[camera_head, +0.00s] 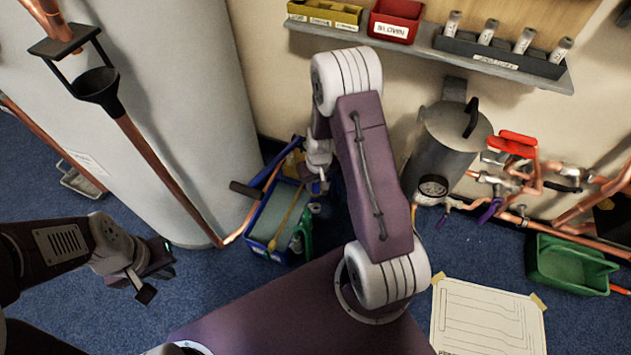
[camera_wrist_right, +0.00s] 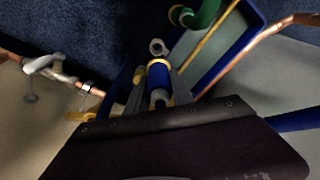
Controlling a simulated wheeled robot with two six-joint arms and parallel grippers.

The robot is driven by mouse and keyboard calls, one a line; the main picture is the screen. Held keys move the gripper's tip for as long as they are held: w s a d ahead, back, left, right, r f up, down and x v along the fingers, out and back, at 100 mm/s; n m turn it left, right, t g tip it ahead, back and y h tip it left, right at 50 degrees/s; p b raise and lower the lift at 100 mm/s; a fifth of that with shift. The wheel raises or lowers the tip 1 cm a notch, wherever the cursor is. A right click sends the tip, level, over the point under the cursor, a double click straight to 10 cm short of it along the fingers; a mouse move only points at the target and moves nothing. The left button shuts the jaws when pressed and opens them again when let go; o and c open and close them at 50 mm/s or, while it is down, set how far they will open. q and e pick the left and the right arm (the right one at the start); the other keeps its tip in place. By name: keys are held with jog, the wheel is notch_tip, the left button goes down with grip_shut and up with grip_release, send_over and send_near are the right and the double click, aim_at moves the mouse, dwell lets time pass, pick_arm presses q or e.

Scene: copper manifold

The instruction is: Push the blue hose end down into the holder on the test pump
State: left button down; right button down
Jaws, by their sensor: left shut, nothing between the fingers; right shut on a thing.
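The test pump (camera_head: 262,247), a blue-rimmed box with a dark lever grip, stands on the floor beside the white cylinder. My right gripper (camera_head: 322,186) is over its right side. In the right wrist view, my right gripper (camera_wrist_right: 160,78) is shut on the blue hose end (camera_wrist_right: 158,76). A pale ring (camera_wrist_right: 157,47), which looks like the holder, shows just beyond the hose end. I cannot tell whether the hose end touches it. The pump's blue rim (camera_wrist_right: 236,62) runs to the right. My left gripper (camera_head: 147,286) is shut and empty, well left of the pump.
A grey canister (camera_head: 445,145), red-handled valve (camera_head: 512,143) and green tray (camera_head: 568,265) are right. A paper sheet (camera_head: 488,318) lies front right.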

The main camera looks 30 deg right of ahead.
jog(key=shift+f+b, duration=1.9)
jog(key=shift+f, duration=0.8)
jog(key=shift+f, duration=0.15)
jog(key=shift+f+b, duration=1.2)
jog(key=shift+b, duration=0.05)
jog(key=shift+f+b, duration=0.55)
jog(key=shift+f, duration=0.1)
jog(key=c, duration=1)
grip_release()
jog(key=shift+c, duration=0.2)
